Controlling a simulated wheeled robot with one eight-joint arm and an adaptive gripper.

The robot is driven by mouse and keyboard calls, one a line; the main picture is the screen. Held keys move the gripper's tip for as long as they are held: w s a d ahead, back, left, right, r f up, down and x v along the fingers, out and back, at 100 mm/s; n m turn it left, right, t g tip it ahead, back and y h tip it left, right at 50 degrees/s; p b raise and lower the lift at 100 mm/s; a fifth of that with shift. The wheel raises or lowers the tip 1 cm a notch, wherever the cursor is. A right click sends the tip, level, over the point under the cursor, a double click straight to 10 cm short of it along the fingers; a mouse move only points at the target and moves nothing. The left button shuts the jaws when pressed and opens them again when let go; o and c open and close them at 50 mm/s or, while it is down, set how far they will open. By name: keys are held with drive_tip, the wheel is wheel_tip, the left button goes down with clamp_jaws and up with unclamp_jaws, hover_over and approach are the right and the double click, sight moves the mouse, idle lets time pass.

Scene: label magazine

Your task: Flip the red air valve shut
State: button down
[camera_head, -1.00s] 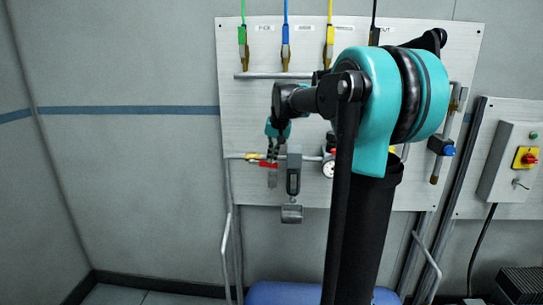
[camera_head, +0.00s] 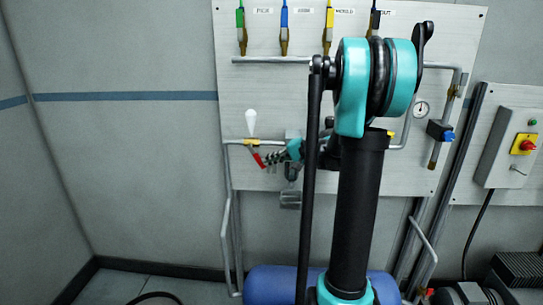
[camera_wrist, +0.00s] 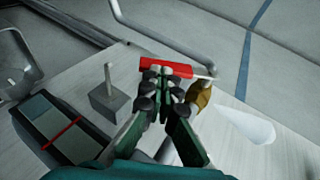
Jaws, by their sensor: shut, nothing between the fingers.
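The red air valve handle (camera_head: 258,160) slants down and right from its brass valve body (camera_head: 251,143) on the pipe at the panel's left. In the wrist view the red handle (camera_wrist: 172,66) lies just beyond my fingertips, with the brass body (camera_wrist: 200,95) to their right. My gripper (camera_head: 272,158) is shut and empty, to the right of the handle and pointing left. It also shows in the wrist view (camera_wrist: 163,74), its tips overlapping the handle's near edge. I cannot tell whether they touch it.
A white teardrop shape (camera_head: 251,123) stands above the valve. A grey block with a peg (camera_wrist: 109,100) and a dark box (camera_wrist: 58,132) are left of my fingers in the wrist view. A control box (camera_head: 507,155) is at right. Wall left of the panel is clear.

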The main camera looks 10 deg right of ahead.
drive_tip(key=f+y, duration=0.1)
drive_tip(key=a+t+y, duration=0.1)
drive_tip(key=shift+w+a+f+m+y, duration=0.2)
drive_tip(key=shift+f+m+y, duration=0.1)
drive_tip(key=shift+f, duration=0.1)
drive_tip(key=shift+d, duration=0.1)
drive_tip(key=v, duration=1.2)
drive_tip(key=shift+s+f, duration=0.1)
drive_tip(key=shift+s, duration=0.05)
